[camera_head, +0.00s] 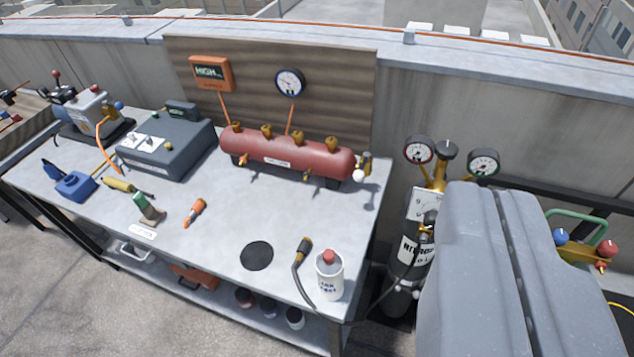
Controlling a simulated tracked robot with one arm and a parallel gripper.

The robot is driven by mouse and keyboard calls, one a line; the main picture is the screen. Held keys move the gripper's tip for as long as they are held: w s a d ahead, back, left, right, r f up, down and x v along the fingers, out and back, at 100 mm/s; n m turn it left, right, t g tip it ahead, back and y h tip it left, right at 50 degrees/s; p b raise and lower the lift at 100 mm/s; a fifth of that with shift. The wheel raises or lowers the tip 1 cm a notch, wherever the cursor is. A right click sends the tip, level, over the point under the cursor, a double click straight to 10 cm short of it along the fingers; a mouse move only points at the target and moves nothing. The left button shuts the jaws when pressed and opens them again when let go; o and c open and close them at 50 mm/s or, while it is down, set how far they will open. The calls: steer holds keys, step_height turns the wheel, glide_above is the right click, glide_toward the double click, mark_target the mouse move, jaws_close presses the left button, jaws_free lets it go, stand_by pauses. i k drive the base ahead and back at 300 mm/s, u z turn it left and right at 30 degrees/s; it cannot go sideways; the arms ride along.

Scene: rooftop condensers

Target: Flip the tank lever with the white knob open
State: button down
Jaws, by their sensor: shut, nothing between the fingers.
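The red tank (290,155) lies on its side across the back right of the workbench, with several brass fittings along its top. At its right end is a brass valve (366,160). A lever with a round white knob (358,175) shows there, just below the valve. The lever arm itself is too small to make out, so its exact angle cannot be told. The fingers of my gripper are not in view. A large grey part of my own arm fills the lower right, well to the right of the tank.
The workbench (215,235) holds a grey box (165,150), a white bottle with a red cap (329,275), a black-handled torch (302,258) and a black disc (257,256). A nitrogen cylinder (405,275) with two gauges stands right of the bench. A wooden panel (330,80) rises behind the tank.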

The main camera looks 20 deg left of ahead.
mark_target(359, 176)
steer(key=z, duration=0.15)
steer(key=i, duration=0.9)
steer(key=u, duration=0.05)
